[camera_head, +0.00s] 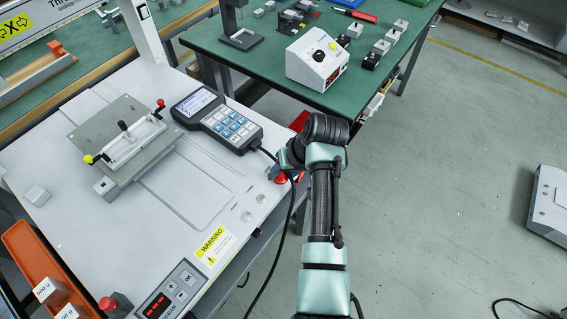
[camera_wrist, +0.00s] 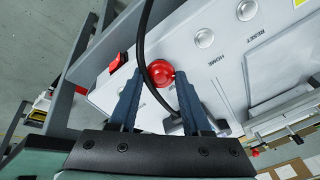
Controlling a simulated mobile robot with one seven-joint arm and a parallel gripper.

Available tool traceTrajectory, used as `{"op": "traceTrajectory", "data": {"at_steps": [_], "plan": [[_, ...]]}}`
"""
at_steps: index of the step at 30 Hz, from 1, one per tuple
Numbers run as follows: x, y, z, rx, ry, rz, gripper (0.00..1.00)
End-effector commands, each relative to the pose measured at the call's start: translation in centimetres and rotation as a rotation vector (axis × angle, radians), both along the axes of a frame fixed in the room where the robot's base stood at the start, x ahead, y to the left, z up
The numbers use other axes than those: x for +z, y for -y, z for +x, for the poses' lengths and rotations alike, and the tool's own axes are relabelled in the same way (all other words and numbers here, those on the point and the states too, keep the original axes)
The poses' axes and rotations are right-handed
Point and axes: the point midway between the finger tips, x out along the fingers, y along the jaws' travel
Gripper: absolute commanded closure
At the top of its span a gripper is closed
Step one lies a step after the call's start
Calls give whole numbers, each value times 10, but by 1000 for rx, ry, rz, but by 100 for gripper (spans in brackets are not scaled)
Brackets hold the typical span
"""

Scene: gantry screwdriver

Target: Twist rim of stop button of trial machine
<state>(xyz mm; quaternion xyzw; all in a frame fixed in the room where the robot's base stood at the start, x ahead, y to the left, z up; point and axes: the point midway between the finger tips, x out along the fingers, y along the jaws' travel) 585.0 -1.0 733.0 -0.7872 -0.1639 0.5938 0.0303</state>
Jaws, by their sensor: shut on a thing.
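The red round stop button (camera_wrist: 160,72) of the trial machine sits on the white panel between my gripper's fingertips. In the head view the stop button (camera_head: 280,179) shows at the right edge of the white machine top (camera_head: 215,195), partly hidden by my gripper. My gripper (camera_wrist: 161,76) is shut on the stop button, one dark blue finger on each side. The lower part of the button's rim and the exact finger contact are hard to see. A black cable (camera_wrist: 142,45) runs past the button and between the fingers.
A red switch (camera_wrist: 118,63) is beside the left finger. HOME and RESET buttons (camera_wrist: 205,38) lie to the right. A handheld keypad (camera_head: 217,118) with its cable lies on the machine top. A green table (camera_head: 270,75) with small devices stands behind. The floor at right is mostly clear.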

Motion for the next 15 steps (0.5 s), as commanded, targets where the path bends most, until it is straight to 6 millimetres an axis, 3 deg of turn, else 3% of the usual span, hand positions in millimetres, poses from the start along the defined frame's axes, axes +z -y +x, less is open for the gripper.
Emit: {"op": "traceTrajectory", "data": {"at_steps": [15], "plan": [[-2, -1, 0, -107, -32, 25, 100]]}}
